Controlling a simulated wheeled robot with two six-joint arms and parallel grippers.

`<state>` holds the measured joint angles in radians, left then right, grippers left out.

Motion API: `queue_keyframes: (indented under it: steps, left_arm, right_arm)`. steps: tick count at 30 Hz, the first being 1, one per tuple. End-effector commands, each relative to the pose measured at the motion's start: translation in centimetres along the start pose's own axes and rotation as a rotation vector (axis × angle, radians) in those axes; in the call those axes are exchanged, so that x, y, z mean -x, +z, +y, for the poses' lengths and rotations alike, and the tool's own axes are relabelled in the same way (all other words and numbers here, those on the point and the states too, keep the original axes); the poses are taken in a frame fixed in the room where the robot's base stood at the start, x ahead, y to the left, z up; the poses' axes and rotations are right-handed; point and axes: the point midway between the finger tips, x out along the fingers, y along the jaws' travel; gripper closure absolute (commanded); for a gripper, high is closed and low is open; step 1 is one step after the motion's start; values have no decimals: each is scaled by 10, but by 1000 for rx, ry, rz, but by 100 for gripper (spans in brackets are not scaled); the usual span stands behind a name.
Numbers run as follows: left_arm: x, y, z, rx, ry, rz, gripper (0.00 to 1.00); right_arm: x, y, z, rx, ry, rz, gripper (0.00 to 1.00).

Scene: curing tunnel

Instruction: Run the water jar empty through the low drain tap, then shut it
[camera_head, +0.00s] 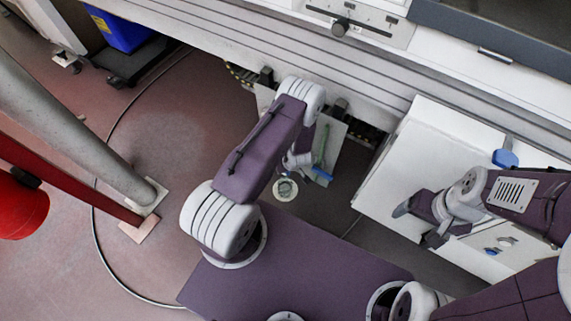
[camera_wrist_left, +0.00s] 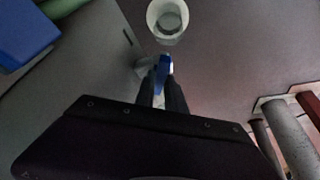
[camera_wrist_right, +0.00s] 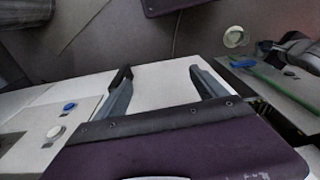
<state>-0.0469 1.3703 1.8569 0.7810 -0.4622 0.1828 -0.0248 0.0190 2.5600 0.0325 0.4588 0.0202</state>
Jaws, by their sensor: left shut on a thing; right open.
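My left gripper (camera_wrist_left: 164,84) is shut on a small blue tap handle (camera_wrist_left: 163,68), with pale fitting parts around it. In the head view my own left arm mostly hides this place. The water jar cannot be made out, and I cannot tell whether the tap is open. A round white cup (camera_wrist_left: 168,24) stands on the floor just beyond the tap in the left wrist view; it also shows in the head view (camera_head: 286,189) and seems to hold something greyish. My right gripper (camera_head: 420,224) is open and empty over the white cabinet (camera_wrist_right: 160,75).
A green pipe or bar (camera_head: 322,146) with a blue end piece (camera_head: 322,174) lies close right of my left gripper. The white cabinet (camera_head: 395,165) has blue knobs. A grey post (camera_head: 80,130) and red bar stand at left. A cable crosses the floor.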

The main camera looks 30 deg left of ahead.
Motion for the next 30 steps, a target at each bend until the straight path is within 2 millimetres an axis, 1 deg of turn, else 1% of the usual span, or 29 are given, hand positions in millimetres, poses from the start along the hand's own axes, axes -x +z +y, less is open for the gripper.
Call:
queue_keyframes:
  steps: [1,9,25,26,27,28,30]
  left_arm:
    - [0,5,-2,15,-14,-14,100]
    - [0,5,1,91,-43,-13,100]
    - [-1,3,4,108,-46,-11,100]
    - [-1,3,4,108,-46,-11,80]
    - [-1,3,4,108,-46,-10,69]
    - [-1,3,4,109,-46,-9,64]
    - [-1,2,3,110,-46,-8,64]
  right_arm:
    - [2,0,0,0,0,0,18]
    - [5,0,0,0,0,0,18]
    - [5,0,0,0,0,0,18]
    - [5,0,0,0,0,0,18]
    - [5,0,0,0,0,0,18]
    - [5,0,0,0,0,0,18]
    - [5,-1,0,0,0,0,18]
